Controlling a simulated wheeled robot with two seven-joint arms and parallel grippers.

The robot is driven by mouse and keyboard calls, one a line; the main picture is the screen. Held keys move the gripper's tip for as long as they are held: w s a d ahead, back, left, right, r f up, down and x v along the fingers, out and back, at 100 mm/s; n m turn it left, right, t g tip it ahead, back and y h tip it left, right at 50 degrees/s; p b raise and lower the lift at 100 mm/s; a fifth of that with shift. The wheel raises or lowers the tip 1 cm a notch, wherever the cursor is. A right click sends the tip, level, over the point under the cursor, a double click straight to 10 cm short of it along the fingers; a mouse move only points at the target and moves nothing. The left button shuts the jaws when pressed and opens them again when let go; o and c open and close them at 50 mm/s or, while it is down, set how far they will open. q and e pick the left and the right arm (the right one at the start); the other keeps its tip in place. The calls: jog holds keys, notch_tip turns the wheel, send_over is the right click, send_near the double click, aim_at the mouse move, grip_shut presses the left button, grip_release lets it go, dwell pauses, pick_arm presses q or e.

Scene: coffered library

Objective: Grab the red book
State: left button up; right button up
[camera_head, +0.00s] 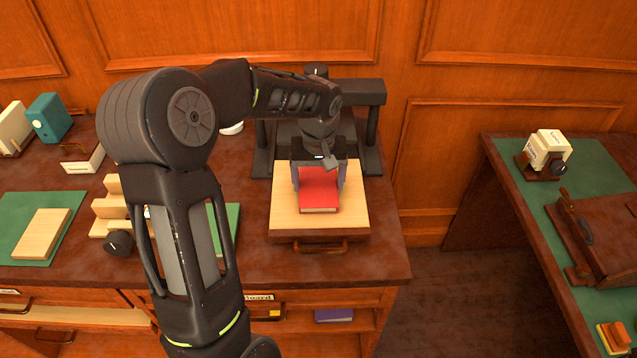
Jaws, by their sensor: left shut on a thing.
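The red book (319,192) lies on a light wooden board (285,213) near the right end of the desk. My left gripper (319,178) points down over the book, with a finger at each side of it. It is shut on the book. The far part of the book is hidden under the gripper. The book appears to rest on the board; I cannot tell whether there is a small gap under it. My right gripper does not show.
A dark press-like frame (372,125) stands behind the board. Wooden blocks (112,203) and a green mat with a wooden block (42,233) are at the left. A teal box (49,117) stands at the back left. A second desk (520,206) is at the right, beyond open floor.

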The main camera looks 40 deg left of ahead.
aim_at(319, 185)
pick_arm(q)
notch_tip(319, 185, up, 10)
jog(key=shift+f+b, duration=0.15)
jog(key=shift+b, duration=0.3)
dwell(0.4)
